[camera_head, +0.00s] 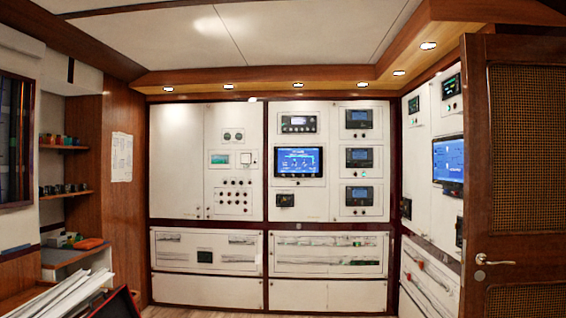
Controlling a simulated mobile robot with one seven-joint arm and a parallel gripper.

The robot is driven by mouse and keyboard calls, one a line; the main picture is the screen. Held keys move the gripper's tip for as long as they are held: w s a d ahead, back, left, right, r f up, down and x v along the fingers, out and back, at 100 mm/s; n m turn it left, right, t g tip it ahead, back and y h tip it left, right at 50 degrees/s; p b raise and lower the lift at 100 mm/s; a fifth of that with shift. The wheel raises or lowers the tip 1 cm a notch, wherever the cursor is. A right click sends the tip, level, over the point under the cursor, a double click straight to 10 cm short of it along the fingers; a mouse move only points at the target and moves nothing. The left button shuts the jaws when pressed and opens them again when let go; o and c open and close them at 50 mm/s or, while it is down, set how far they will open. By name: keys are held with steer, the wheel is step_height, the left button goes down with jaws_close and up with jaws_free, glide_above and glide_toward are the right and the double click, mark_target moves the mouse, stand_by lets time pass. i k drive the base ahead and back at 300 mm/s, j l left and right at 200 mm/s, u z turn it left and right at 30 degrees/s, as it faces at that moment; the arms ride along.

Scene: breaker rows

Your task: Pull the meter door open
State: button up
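A wall of white cabinet panels faces me. The upper left section has a plain white panel (176,160) beside a panel with meters (215,178), which carries round gauges (233,135), a small green display (220,159) and rows of dark knobs (235,190). These panels look shut and flush. I cannot tell for sure which panel is the meter door, and no handle on it is clear at this size. My gripper is not in view.
A brown wooden door (515,170) with a lever handle (492,261) stands close at right. Shelves (68,195) with small items are at left. White sheets (65,297) fill the lower left corner. Little floor shows before the cabinets.

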mark_target(235, 130)
steer(key=i, duration=1.45)
steer(key=i+z, duration=0.15)
steer(key=i, duration=1.3)
steer(key=i+u, duration=0.15)
steer(key=i, duration=1.05)
steer(key=i+l+u, duration=0.15)
steer(key=i, duration=1)
steer(key=i+u, duration=0.85)
steer(key=u, duration=0.15)
steer(key=i+j+u, duration=0.1)
steer(key=u, duration=0.3)
steer(key=i+u, duration=0.5)
steer(key=u, duration=0.25)
steer(key=i+j, duration=0.1)
steer(key=i, duration=0.45)
steer(key=i+j+z, duration=0.1)
steer(key=i, duration=0.4)
